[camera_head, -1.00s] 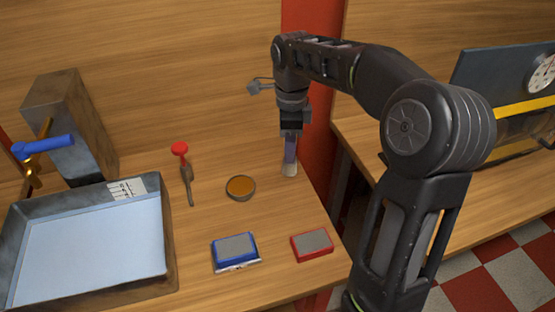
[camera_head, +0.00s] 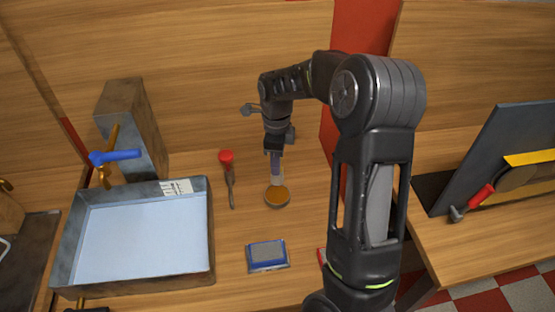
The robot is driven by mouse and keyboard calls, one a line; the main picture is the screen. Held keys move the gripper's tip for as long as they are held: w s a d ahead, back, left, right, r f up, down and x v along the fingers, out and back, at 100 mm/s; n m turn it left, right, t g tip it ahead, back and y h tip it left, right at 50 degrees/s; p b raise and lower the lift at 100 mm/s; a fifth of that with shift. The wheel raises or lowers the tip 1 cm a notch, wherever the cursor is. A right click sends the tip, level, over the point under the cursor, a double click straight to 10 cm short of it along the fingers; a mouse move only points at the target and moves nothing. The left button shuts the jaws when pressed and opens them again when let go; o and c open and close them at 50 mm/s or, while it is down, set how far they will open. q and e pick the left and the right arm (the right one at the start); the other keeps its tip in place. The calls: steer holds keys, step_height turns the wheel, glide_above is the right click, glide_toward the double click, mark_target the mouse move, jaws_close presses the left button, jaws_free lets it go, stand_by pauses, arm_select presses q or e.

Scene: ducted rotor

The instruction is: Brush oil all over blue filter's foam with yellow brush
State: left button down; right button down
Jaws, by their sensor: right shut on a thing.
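My right gripper (camera_head: 275,150) points down and is shut on a brush (camera_head: 276,166). The brush hangs nearly upright, with a purple-grey body and pale bristles; no yellow shows on it. Its tip is at a small round dish of amber oil (camera_head: 277,199), overlapping the far part of the dish. I cannot tell whether the bristles touch the oil. The blue filter (camera_head: 267,268) lies flat nearer the front, with grey foam (camera_head: 267,251) facing up and nothing over it.
A red-topped tool (camera_head: 227,170) lies left of the dish. A large metal tray (camera_head: 212,240) and a block with a blue-handled tap (camera_head: 125,155) are at left. A red filter (camera_head: 320,257) is mostly hidden by my right arm. The wood between dish and blue filter is clear.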

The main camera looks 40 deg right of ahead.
mark_target(277, 178)
stand_by(0.3)
step_height(277, 178, down, 4)
steer(key=b, duration=0.2)
steer(key=shift+r+b, duration=0.15)
steer(key=shift+b, duration=0.2)
steer(key=shift+f+b, duration=0.7)
steer(key=shift+f, duration=0.4)
steer(key=shift+s+f+b, duration=0.1)
steer(key=shift+f+b, duration=0.35)
steer(key=shift+f, duration=0.15)
stand_by(1.2)
steer(key=shift+r, duration=0.1)
steer(key=shift+r+p, duration=2.5)
steer(key=shift+r, duration=1)
